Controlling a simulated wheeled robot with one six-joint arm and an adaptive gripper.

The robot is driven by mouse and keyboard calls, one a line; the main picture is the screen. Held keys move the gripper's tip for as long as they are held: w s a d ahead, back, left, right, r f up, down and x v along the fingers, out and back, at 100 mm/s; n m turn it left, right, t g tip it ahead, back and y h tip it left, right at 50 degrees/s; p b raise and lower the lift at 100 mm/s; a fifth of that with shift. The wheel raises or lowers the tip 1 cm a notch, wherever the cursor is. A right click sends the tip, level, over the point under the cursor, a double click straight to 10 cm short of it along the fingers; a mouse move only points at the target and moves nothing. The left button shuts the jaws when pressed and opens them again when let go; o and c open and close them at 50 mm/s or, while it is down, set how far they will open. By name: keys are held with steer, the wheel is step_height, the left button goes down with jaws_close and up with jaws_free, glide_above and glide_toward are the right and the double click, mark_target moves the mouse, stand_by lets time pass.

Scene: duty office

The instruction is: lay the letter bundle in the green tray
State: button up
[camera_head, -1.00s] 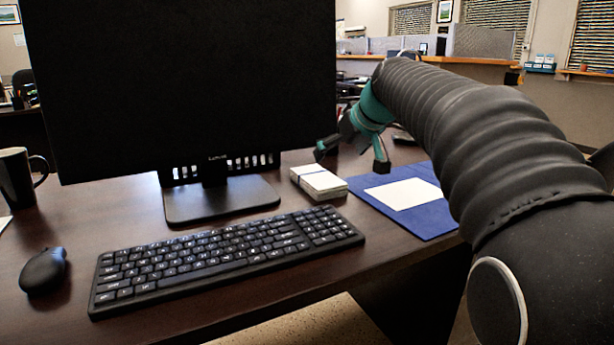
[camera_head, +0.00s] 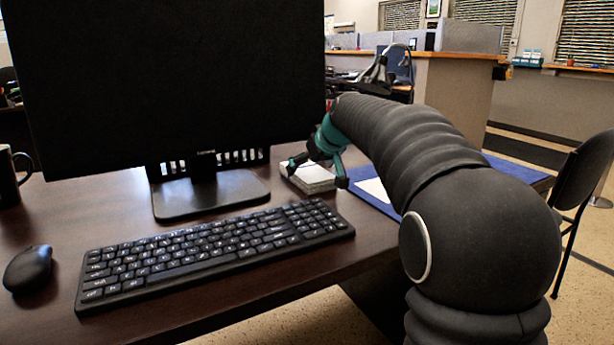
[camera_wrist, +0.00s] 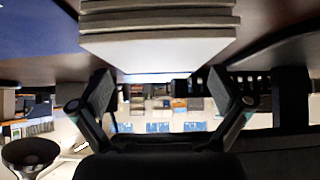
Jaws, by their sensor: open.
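The letter bundle (camera_head: 318,183) is a stack of pale envelopes lying on the dark desk, right of the monitor stand. My gripper (camera_head: 314,174) is at it, with its dark fingers open and apart, partly covering it. In the wrist view, the stacked edges of the bundle (camera_wrist: 160,48) fill the top middle. The two fingers of my gripper (camera_wrist: 162,90) stand to its left and right, with a gap to each side. I cannot tell how deep the fingers reach around it. No green tray shows in these frames.
A blue mat (camera_head: 508,170) with a white sheet (camera_head: 373,189) lies right of the bundle, partly behind my arm. The monitor (camera_head: 170,80) stands close on the left. A keyboard (camera_head: 215,252) and mouse (camera_head: 27,269) lie in front. A black chair (camera_head: 585,172) stands at right.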

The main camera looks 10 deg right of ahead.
steer(key=shift+x, duration=1.25)
steer(key=shift+c, duration=0.2)
steer(key=shift+s+r, duration=0.1)
steer(key=c, duration=1)
